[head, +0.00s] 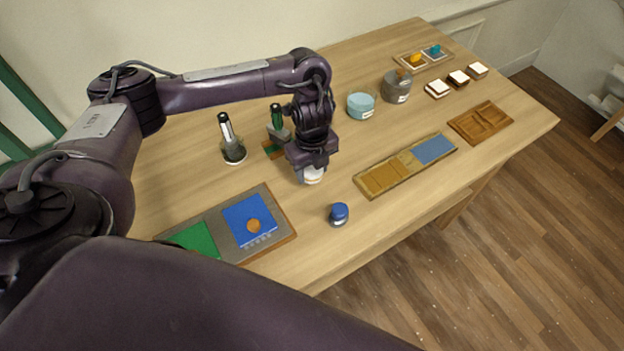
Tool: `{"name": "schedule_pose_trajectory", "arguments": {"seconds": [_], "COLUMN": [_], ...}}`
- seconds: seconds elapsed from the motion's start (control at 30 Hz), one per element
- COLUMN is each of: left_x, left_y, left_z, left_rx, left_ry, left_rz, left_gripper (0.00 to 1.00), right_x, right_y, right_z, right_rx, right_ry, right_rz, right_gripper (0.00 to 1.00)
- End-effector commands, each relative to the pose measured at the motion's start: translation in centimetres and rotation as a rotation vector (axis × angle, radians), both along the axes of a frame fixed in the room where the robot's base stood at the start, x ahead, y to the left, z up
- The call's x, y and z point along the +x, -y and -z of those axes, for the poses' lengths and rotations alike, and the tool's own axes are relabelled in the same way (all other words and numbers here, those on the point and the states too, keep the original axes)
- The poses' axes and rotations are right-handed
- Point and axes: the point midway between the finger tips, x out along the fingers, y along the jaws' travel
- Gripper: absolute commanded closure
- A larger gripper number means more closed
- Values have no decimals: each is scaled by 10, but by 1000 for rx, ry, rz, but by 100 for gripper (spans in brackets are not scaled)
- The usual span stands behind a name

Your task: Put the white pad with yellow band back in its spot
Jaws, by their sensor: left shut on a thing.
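My left gripper (311,165) points down above the middle of the table and is shut on a small white object (312,175). Only the lower part of this object shows below the jaws, close to the tabletop. I cannot make out a yellow band on it, or whether it touches the wood. Several small white blocks with brown sides stand at the back right, one of them nearest the grey jar (437,89). A brown wooden tray (451,122) with recesses lies at the right edge, and no pad shows in it. My right gripper is not in view.
A blue round-topped object (339,212) stands near the front edge. A board with tan and blue panels (365,190) lies right of my gripper. A green and blue board (283,212) lies front left. Bottles (233,150) stand behind left, and a light blue jar (361,106) behind right.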

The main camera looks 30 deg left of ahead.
Motion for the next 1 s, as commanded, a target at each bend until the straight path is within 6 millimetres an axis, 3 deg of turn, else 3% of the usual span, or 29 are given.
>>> {"name": "schedule_pose_trajectory", "arguments": {"seconds": [0.3, 0.73, 0.77, 0.9, 1.0], "left_x": [-1, 0, 0, 0, 0], "left_y": [0, 0, 0, 0, 0], "left_z": [39, 44, 42, 42, 42], "left_rx": [-1, 0, 0, 0, 0], "left_ry": [-2, 0, 0, 0, 0], "left_rz": [-1, 0, 0, 0, 0], "left_gripper": [74, 74, 49, 31, 31], "right_x": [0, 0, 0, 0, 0], "right_y": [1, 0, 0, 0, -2], "right_z": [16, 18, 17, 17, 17], "right_rx": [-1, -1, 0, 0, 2], "right_ry": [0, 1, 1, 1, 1], "right_rz": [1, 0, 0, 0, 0], "right_gripper": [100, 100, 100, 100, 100]}}
